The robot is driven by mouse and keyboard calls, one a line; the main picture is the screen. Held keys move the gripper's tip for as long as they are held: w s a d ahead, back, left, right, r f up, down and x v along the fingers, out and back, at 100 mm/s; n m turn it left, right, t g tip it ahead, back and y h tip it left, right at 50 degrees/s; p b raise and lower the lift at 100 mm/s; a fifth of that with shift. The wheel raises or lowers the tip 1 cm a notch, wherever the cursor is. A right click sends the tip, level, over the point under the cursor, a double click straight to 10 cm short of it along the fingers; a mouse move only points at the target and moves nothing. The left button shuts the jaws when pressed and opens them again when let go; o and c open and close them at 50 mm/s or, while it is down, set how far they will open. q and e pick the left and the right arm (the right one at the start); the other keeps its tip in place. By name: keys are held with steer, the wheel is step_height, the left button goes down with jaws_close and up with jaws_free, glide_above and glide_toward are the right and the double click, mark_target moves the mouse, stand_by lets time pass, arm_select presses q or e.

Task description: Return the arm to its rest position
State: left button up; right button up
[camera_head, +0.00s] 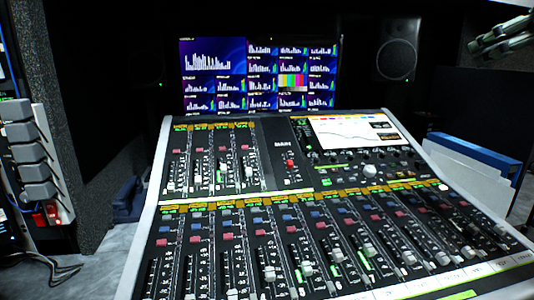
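My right gripper (478,47) shows in the top right corner of the head view. Its two grey fingers point left, with a dark gap between them and nothing visible held. It is partly cut off by the picture's edge. It hangs above and to the right of the mixing console (275,190), apart from it. My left gripper is not in view.
Screens (212,75) with bar graphs stand behind the console. A speaker (397,50) is at the back right. A blue and white binder-like object (475,155) lies right of the console. Grey plug-like blocks (35,165) and cables are at the left.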

steer(key=s+a+f+g, duration=0.1)
steer(key=s+a+f, duration=0.2)
steer(key=f, duration=0.6)
steer(key=s+a+f+g, duration=0.2)
steer(key=s+a+f, duration=0.1)
steer(key=f, duration=0.6)
steer(key=s+a+f+g, duration=0.1)
steer(key=s+a+f, duration=0.3)
steer(key=f, duration=0.5)
steer(key=s+a+f+m+g+h, duration=0.1)
steer(key=s+a+f+g, duration=0.2)
steer(key=s+f, duration=0.5)
steer(key=s+a+f+m+g+h, duration=0.2)
steer(key=s+f, duration=0.1)
steer(key=s, duration=1)
step_height(320, 180, down, 28)
steer(key=s+d+g, duration=0.1)
steer(key=s+d, duration=0.2)
steer(key=s+f+g, duration=0.1)
steer(key=s+f, duration=1.3)
steer(key=s, duration=0.2)
steer(key=shift+s+d+g, duration=0.2)
steer(key=shift+s+g, duration=0.1)
steer(key=shift+s, duration=0.1)
